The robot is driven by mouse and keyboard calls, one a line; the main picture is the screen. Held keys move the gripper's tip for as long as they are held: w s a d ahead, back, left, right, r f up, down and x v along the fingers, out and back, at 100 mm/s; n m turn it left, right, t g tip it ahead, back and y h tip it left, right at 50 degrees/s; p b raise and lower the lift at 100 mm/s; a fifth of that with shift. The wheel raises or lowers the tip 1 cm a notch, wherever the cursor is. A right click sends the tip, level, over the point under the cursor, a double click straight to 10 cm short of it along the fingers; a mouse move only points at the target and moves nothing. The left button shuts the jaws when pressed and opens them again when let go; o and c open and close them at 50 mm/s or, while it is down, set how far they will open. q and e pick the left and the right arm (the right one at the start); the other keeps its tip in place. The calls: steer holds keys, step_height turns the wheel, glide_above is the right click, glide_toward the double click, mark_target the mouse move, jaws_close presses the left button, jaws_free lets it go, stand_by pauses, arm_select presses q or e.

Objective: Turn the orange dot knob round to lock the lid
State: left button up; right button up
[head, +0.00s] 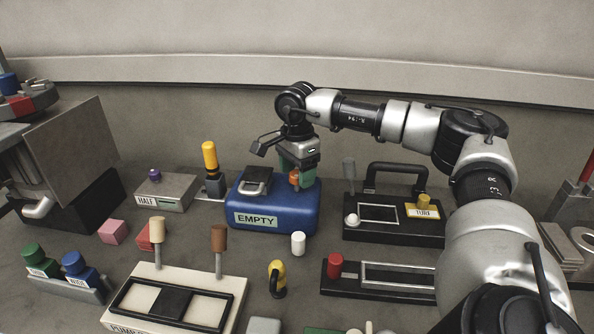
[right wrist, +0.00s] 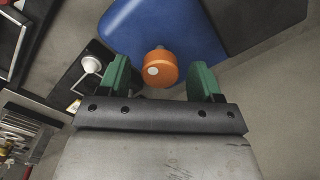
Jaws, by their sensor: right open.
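The orange knob (right wrist: 163,70) with a pale dot on its face sits at the edge of the blue box in the right wrist view. In the head view the knob (head: 294,180) shows at the right of the blue box (head: 295,217), which has an EMPTY label and a grey latch handle (head: 256,182) on top. My right gripper (head: 292,168) is over the knob. In the right wrist view its green fingers (right wrist: 164,80) are open, one on each side of the knob, with gaps on both sides. My left gripper is not in view.
A yellow-topped lever (head: 211,160) stands left of the blue box. A black fixture (head: 388,232) with a large handle stands to the right.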

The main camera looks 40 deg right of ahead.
steer(key=shift+c, duration=0.3)
steer(key=c, duration=0.9)
steer(key=shift+o, duration=0.2)
steer(key=shift+m, duration=0.4)
steer(key=m+p, duration=0.1)
steer(key=m, duration=0.2)
steer(key=shift+m+p, duration=0.3)
steer(key=shift+p, duration=0.05)
steer(key=m+p, duration=0.1)
steer(key=m, duration=0.3)
steer(key=shift+m, duration=0.3)
steer(key=m+p, duration=0.1)
steer(key=m, duration=0.3)
steer(key=shift+p, duration=0.3)
steer(key=shift+m+p, duration=0.5)
steer(key=shift+m, duration=2)
